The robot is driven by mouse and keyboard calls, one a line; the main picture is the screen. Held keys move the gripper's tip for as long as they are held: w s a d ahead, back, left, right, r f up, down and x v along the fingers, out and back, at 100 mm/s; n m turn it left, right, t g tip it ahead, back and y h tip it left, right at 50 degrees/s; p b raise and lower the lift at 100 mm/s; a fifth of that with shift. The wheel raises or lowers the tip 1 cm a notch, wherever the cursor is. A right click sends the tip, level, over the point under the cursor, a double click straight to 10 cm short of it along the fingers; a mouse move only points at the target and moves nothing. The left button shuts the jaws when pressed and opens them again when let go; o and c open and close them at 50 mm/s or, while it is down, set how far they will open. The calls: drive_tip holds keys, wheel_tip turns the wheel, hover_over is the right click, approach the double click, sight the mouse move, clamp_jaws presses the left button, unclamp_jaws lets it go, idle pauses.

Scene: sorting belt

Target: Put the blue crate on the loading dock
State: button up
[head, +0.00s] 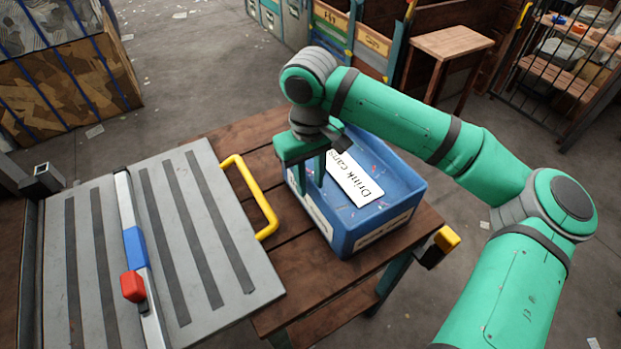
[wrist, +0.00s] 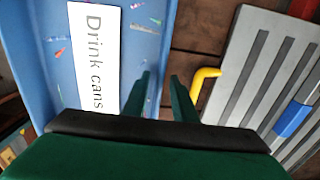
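The blue crate (head: 392,212) stands on a brown wooden table, with a white "Drink cans" card and small coloured scraps inside. The wrist view shows the crate (wrist: 35,50) at the left. My gripper (head: 310,184) is over the crate's left wall, pointing down. In the wrist view its fingers (wrist: 160,88) are apart, one on the inner side and one on the outer side of that wall. I cannot tell whether they touch it. A grey platform with dark strips (head: 207,165), left of the crate, may be the loading dock; no label shows.
A yellow handle (head: 262,205) stands between the platform and the crate. A bar with a blue sleeve and red knob (head: 132,287) crosses the platform. Bare table boards (head: 283,262) show in front of the crate. A wooden stool (head: 450,42) stands behind.

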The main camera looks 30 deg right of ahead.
wheel_tip(320, 180, up, 12)
drive_tip(key=shift+r, duration=0.15)
idle(0.6)
idle(0.4)
